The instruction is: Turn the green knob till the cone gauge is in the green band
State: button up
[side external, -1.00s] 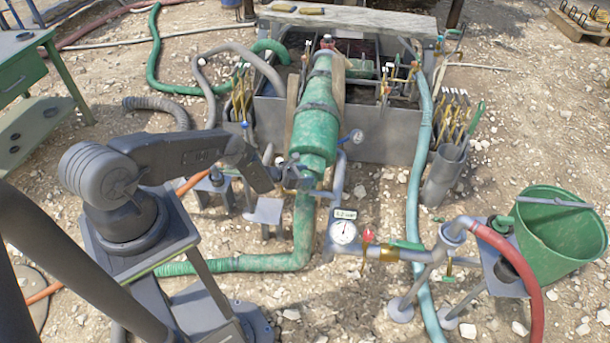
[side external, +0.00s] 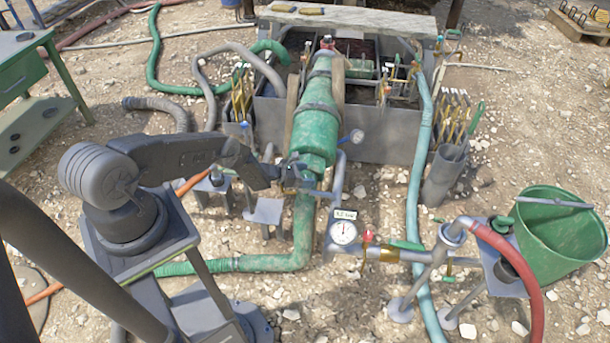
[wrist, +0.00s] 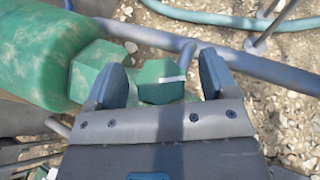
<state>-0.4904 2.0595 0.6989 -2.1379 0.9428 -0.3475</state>
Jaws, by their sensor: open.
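The green knob (wrist: 160,82) with a pale mark shows between the two fingers of my gripper (wrist: 160,85) in the wrist view. My gripper is open, with a finger on each side of the knob; I cannot tell whether either touches it. In the side view my gripper (side external: 302,178) is at the lower end of the green cone (side external: 316,135), and it hides the knob. A round white gauge (side external: 343,232) with a small label above it faces the camera. A smaller blue-rimmed gauge (side external: 357,136) stands beside the cone. The needles and any green band are too small to read.
Grey pipework with a red-handled valve (side external: 368,236) runs right of the cone. A green pipe (side external: 300,230) drops below it. The grey tank (side external: 385,135) stands behind, and a green bucket (side external: 560,235) stands at the right.

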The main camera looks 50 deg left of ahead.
jog(key=v, duration=1.3)
jog(key=shift+s+a+r, duration=0.2)
jog(key=shift+s, duration=0.1)
jog(key=w+d+r+g+y, duration=0.2)
jog(key=w+r+g+y, duration=0.1)
jog(key=w+r+g, duration=0.5)
jog(key=x, duration=0.4)
jog(key=s+x, duration=0.1)
jog(key=x, duration=0.8)
jog(key=shift+s+d+f, duration=0.3)
jog(key=shift+f, duration=0.15)
